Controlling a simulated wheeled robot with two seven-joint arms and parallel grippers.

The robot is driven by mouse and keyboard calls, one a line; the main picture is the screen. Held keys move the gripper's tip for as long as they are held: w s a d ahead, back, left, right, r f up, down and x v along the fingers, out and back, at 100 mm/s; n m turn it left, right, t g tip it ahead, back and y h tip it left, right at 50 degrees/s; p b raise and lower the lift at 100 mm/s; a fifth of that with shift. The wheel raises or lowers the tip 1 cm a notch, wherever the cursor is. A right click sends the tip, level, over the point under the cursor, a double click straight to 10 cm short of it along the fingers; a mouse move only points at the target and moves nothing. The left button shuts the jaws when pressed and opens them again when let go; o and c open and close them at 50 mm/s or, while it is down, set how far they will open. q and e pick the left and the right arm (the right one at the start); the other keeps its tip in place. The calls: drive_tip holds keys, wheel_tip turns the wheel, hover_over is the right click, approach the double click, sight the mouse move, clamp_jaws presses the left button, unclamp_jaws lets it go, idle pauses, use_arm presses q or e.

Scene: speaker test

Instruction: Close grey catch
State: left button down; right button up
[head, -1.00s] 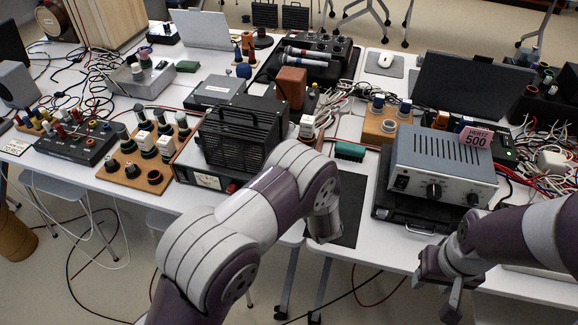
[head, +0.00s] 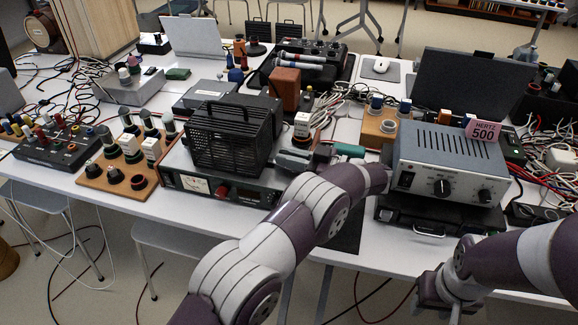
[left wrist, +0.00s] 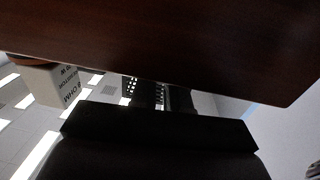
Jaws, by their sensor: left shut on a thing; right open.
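I cannot make out a grey catch for certain in either view. My left gripper (head: 292,161) is at the right front corner of the black slatted case (head: 232,138), low by the instrument under it. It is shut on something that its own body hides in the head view. In the left wrist view the dark fingers (left wrist: 158,97) run under a large dark brown surface (left wrist: 170,40), and what lies between them cannot be made out. My right gripper (head: 448,297) is open and empty in front of the table's right part.
A white block (head: 302,124) stands just behind my left gripper; a lettered white block (left wrist: 56,84) appears upside down in the wrist view. A brown block (head: 286,88) stands behind the case. A grey instrument (head: 448,165) on a black case with a silver handle (head: 429,231) stands right.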

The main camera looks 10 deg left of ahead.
use_arm(q)
drive_tip(key=shift+n+g+b, duration=0.5)
drive_tip(key=shift+n+g, duration=0.1)
drive_tip(key=shift+g, duration=0.3)
drive_tip(key=c, duration=1.2)
unclamp_jaws()
drive_tip(key=shift+a, duration=0.1)
drive_tip(key=shift+r, duration=0.1)
